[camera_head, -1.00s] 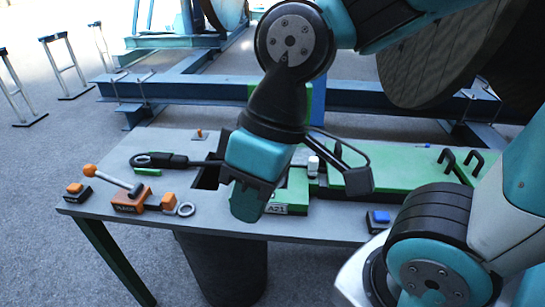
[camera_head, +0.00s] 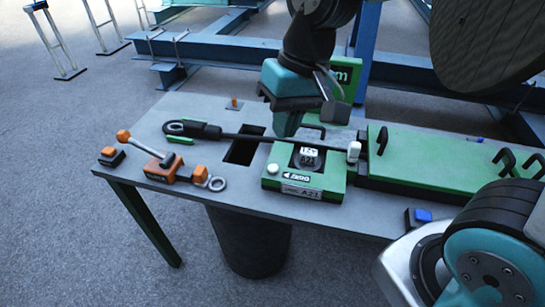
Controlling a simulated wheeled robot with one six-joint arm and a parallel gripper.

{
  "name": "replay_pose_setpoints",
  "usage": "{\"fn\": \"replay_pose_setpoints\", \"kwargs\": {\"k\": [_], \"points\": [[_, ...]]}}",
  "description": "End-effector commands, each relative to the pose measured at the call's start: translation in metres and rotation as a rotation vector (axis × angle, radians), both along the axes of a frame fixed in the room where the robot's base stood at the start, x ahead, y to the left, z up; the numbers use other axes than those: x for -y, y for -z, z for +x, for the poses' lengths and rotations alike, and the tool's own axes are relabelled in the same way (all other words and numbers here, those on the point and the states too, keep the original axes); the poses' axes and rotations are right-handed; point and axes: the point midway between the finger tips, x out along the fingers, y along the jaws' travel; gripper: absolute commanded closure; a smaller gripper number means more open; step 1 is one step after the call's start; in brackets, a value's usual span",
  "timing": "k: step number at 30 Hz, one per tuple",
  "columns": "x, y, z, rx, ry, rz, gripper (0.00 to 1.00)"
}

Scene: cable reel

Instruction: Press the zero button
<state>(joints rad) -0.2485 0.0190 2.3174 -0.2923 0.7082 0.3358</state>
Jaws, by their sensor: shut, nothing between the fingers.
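A green counter box (camera_head: 318,184) sits on the grey table, with a dark round display and a "ZERO" label with a left-pointing arrow. The zero button (camera_head: 272,169) is a small pale round knob on the box's top at its left front. My gripper (camera_head: 286,130) is shut and empty, pointing down. In the picture its tip is above and a little right of the button, near the back edge of the box. It looks apart from the button; its height is hard to judge. The button is fully visible.
The table (camera_head: 165,120) has a rectangular hole (camera_head: 243,150) left of the box. A black cable (camera_head: 260,138) runs behind it to a long green unit (camera_head: 430,158). An orange lever clamp (camera_head: 168,172), an orange button (camera_head: 111,155) and a blue button (camera_head: 422,215) are further off.

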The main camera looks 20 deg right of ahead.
Motion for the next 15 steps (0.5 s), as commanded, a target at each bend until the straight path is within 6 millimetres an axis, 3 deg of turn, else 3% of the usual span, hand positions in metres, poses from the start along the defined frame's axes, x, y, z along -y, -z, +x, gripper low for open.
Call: {"fn": "replay_pose_setpoints", "kwargs": {"k": [1, 3, 6, 10, 15], "points": [[0.004, 0.010, 0.027, -0.034, 0.115, -0.036, 1.00], [0.010, 0.026, 0.060, -0.062, 0.278, -0.083, 1.00], [0.019, 0.050, 0.098, -0.087, 0.478, -0.141, 1.00], [0.029, 0.075, 0.127, -0.101, 0.656, -0.193, 1.00], [0.034, 0.087, 0.139, -0.103, 0.741, -0.215, 1.00]]}}
